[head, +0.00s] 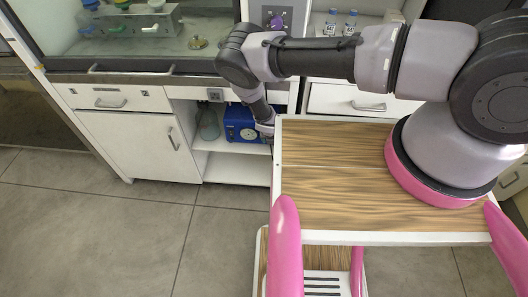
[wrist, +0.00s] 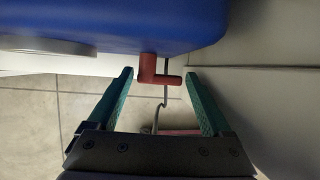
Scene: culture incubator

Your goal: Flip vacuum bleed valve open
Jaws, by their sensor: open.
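The vacuum pump is a blue box (head: 239,122) on the open shelf under the bench in the head view. Its blue body (wrist: 120,27) fills the top of the wrist view. A red L-shaped valve handle (wrist: 158,70) shows at the box's lower edge, one arm pointing right. My gripper (wrist: 158,78) is open, with its green fingers on the left and right of the red handle. I see gaps on both sides and cannot tell any contact. In the head view, my arm reaches down beside the pump and the fingers and handle cannot be made out.
A glass bottle (head: 208,124) stands left of the pump on the shelf (head: 228,147). A white cabinet (head: 142,146) is left of it. In the wrist view, a pale panel (wrist: 255,90) is close to the right finger. Grey tiled floor (head: 120,225) is clear at the left.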

